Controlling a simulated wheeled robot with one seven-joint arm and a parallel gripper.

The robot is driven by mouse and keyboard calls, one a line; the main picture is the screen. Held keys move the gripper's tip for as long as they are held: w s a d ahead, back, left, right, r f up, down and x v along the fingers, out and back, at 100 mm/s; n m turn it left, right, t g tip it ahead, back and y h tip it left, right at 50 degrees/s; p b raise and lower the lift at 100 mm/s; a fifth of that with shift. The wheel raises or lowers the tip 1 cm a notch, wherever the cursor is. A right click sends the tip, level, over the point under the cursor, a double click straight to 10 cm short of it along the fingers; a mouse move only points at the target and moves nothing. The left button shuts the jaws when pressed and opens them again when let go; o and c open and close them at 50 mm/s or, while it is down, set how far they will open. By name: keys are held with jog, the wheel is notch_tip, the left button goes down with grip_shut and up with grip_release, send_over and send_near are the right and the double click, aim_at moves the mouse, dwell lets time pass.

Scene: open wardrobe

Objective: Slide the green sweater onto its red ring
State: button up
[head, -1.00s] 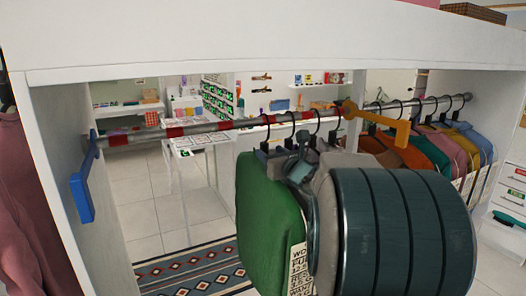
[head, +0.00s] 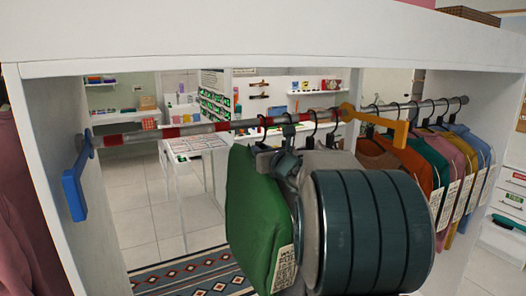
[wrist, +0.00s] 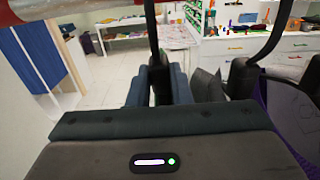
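The green sweater (head: 255,215) hangs at the left end of the sweaters on the rod. Its dark hook (head: 262,130) goes over the rod. A red ring (head: 222,127) is on the rod to the left of that hook; other red bands show farther left. My gripper (head: 288,140) is at hook height, just below the rod. In the wrist view my gripper (wrist: 160,88) has one finger on each side of a dark hanger stem. I cannot tell if they press on it. My wrist hides part of the sweaters behind.
A blue bracket (head: 76,185) is at the rod's left end and an orange bracket (head: 378,122) right of the hooks. Several coloured sweaters hang farther right. The rod is clear of hangers left of the green sweater. A white shelf (head: 250,40) spans above.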

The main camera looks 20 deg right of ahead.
jog(key=a+b, duration=1.8)
jog(key=a, duration=0.5)
jog(key=shift+s+a+f, duration=0.15)
jog(key=shift+s+a, duration=0.25)
jog(key=o, duration=0.9)
jog(key=shift+a, duration=0.15)
jog(key=shift+s, duration=0.1)
